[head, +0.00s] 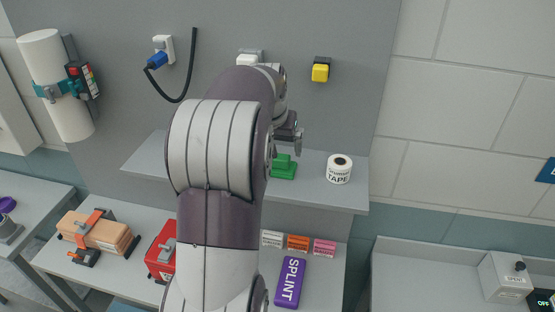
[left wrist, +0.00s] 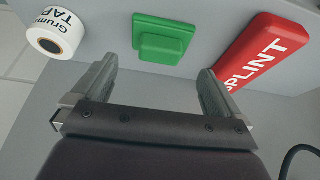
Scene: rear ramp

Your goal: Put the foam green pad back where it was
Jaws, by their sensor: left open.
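The green pad (head: 284,167) lies on the grey wall shelf (head: 345,193), just left of the tape roll, partly hidden by my arm in the head view. In the left wrist view the green pad (left wrist: 163,40) shows whole, with a raised block on a flat base. My left gripper (left wrist: 156,75) is open and empty. Its two fingers point toward the pad, which appears beyond the fingertips and between their lines. In the head view my left gripper (head: 297,140) shows just above the pad, largely hidden by its own arm. My right gripper is in neither view.
The tape roll (head: 339,169) stands right of the pad. A red splint (left wrist: 262,50) lies on the pad's other side, hidden in the head view. A purple splint (head: 290,282), labelled cards (head: 298,242) and a red case (head: 162,252) are on the lower bench.

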